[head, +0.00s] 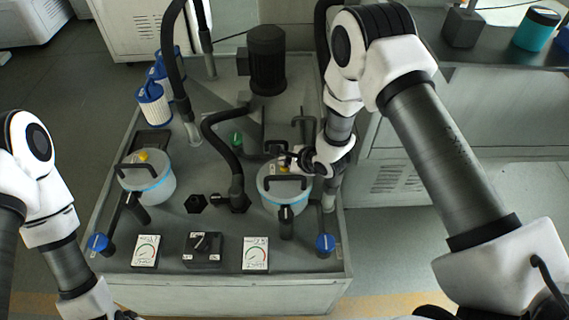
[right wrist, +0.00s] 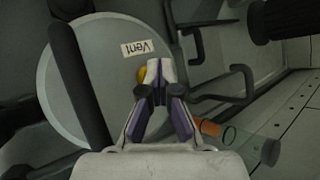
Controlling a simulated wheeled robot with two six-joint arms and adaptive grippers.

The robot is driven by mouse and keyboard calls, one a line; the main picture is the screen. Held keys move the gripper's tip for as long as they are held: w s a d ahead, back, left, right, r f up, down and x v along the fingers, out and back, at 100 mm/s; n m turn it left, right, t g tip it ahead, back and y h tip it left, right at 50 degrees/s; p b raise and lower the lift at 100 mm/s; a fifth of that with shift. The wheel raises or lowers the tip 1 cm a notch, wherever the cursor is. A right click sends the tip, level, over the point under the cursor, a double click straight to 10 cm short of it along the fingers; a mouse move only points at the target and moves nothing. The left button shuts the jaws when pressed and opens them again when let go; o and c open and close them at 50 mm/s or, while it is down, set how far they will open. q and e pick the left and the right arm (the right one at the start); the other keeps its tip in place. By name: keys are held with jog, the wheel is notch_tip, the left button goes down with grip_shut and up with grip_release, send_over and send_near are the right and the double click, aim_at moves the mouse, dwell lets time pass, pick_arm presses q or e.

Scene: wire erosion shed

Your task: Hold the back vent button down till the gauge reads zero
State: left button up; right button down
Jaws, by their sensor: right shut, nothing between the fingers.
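Two lidded filter pots stand on the grey cabinet top: a left pot (head: 148,190) with a yellow button (head: 143,155) on its lid, and a right pot (head: 272,200). My right gripper (head: 284,155) is shut and empty over the back of the right pot's lid. In the right wrist view its closed fingertips (right wrist: 151,72) cover most of a yellow button (right wrist: 142,75) beside a "Vent" label (right wrist: 138,48). Whether they touch it, I cannot tell. Two dial gauges, left (head: 145,251) and right (head: 255,254), lie at the front; their needles are too small to read. My left gripper is out of view.
A black lid handle (head: 287,183) and a curved black hose (head: 222,150) are close to my right gripper. A dark motor (head: 267,60) stands behind. Blue valve knobs (head: 325,243) and a black switch box (head: 203,250) are at the front.

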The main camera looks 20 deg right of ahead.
jog(key=shift+r, duration=0.1)
dwell(0.6)
jog(key=shift+r+p, duration=0.85)
jog(key=shift+p, duration=0.05)
notch_tip(320, 180, up, 5)
jog(key=p, duration=0.4)
